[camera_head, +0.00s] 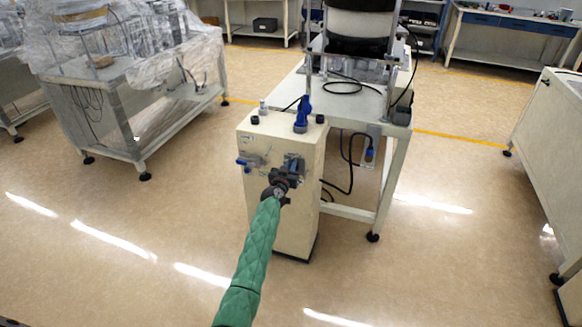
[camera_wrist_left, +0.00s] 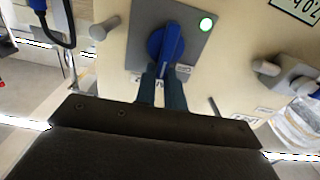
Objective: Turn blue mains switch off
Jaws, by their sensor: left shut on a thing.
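The blue mains switch (camera_wrist_left: 166,42) is a rotary knob on a grey plate (camera_wrist_left: 190,62) in the left wrist view. In the head view my left gripper (camera_head: 288,174) is at the front of the beige cabinet (camera_head: 290,228), reached by my green arm. There it covers most of the switch. My right gripper is not in view.
A blue-handled fitting (camera_head: 243,162) projects from the cabinet front, left of my gripper. A blue plug (camera_head: 302,114) stands on the cabinet top. A white table (camera_head: 345,100) adjoins behind. A plastic-covered bench (camera_head: 130,85) stands at left; the floor in front is clear.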

